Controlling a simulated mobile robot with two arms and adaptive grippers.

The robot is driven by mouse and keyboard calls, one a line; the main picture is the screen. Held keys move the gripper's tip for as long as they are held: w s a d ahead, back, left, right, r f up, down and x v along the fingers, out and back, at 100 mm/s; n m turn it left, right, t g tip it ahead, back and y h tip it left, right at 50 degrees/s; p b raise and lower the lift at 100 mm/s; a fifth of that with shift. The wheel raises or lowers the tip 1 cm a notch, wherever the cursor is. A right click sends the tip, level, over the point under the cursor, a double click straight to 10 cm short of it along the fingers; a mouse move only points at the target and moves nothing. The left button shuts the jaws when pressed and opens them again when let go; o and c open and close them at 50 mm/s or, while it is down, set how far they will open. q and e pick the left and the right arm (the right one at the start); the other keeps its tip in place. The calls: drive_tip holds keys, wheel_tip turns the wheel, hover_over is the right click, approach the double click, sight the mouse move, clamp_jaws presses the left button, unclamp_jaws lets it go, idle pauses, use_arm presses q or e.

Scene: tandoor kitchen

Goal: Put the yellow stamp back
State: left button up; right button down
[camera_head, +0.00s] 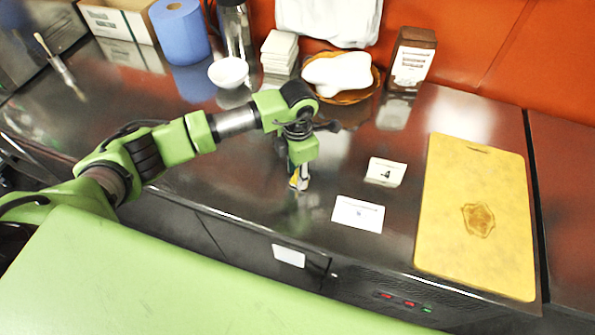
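My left gripper (299,182) points down low over the dark steel counter, left of two white cards. A small yellow piece, which looks like the yellow stamp (305,183), shows at its fingertips. Most of it is hidden by the fingers, and it is too small to tell whether they are shut on it or just around it. A white folded card (385,172) with a dark mark stands to the right. A flat white card (358,214) lies nearer the front edge. My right gripper is not in view.
A yellow board (455,262) with a brown printed mark lies at right. Along the back are a blue roll (180,32), a white bowl (228,72), stacked white tiles (279,50), a basket (345,98) with white cloth and a brown box (410,58). A brush (58,65) lies far left.

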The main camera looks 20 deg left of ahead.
use_arm(q)
wheel_tip(320, 180, up, 11)
drive_tip(key=b, duration=0.4)
drive_tip(key=shift+w+r, duration=0.1)
drive_tip(key=shift+r, duration=0.55)
drive_tip(key=shift+f, duration=0.1)
